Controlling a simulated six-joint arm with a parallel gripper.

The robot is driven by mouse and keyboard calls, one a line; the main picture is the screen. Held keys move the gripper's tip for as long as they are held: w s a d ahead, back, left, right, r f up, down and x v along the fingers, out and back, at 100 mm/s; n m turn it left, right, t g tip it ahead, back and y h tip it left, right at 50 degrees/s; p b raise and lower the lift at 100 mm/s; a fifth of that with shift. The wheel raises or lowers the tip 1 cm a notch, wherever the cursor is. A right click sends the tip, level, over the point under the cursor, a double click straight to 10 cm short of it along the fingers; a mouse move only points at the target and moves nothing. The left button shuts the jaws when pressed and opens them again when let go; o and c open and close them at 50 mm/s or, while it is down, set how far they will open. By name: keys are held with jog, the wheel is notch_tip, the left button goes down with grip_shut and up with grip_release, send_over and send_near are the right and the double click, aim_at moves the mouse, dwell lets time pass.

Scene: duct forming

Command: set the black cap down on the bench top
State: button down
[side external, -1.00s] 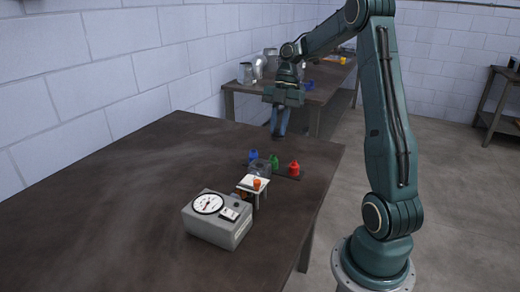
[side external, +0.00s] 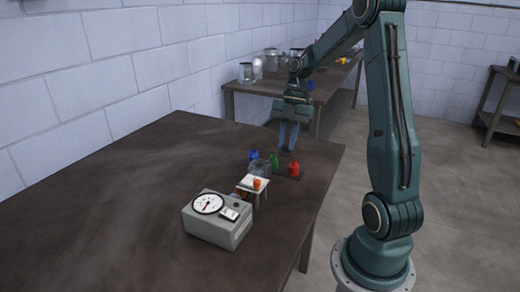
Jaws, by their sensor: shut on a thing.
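My gripper (side external: 288,150) points down over the far right part of the dark bench top (side external: 120,190), just behind the coloured pieces. Its blue-grey fingers are shut on a small dark thing at their tips, which I take to be the black cap (side external: 287,151). The cap is tiny and mostly hidden by the fingers. I cannot tell whether it touches the bench top or hangs just above it.
A blue (side external: 253,156), a green (side external: 273,161) and a red piece (side external: 294,169) stand close in front of my gripper, by a grey round part (side external: 260,169). A small white-topped stand (side external: 246,184) holds an orange piece (side external: 257,184). A gauge box (side external: 218,220) stands nearer. The bench's left is clear.

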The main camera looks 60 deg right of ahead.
notch_tip(320, 180, down, 16)
jog(key=shift+r, duration=0.1)
dwell(0.8)
jog(key=c, duration=1.3)
grip_release()
jog(key=shift+f, duration=0.2)
jog(key=shift+c, duration=0.2)
jog(key=shift+r, duration=0.15)
jog(key=v, duration=1.2)
